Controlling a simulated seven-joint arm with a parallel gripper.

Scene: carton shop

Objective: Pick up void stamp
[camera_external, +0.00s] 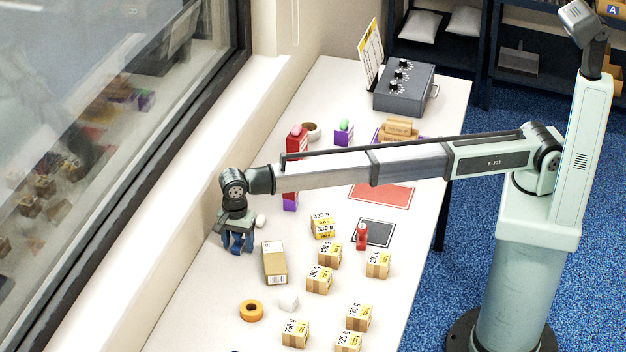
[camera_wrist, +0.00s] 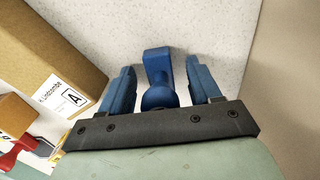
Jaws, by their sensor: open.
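My gripper (camera_external: 237,248) is low over the table's window side, left of a long carton. In the wrist view its two blue fingers are open, one on each side of a blue stamp (camera_wrist: 158,97) with a round knob and a block-shaped part. There is a gap between the stamp and each finger. No lettering shows on it, so I cannot read whether it says void. In the external view the stamp is hard to tell from the blue fingers. A red stamp (camera_external: 362,238) stands by a dark pad (camera_external: 378,230).
The long carton (camera_external: 273,262) lies close to my gripper's right; its label shows in the wrist view (camera_wrist: 62,55). The window ledge (camera_external: 180,190) is on the left.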

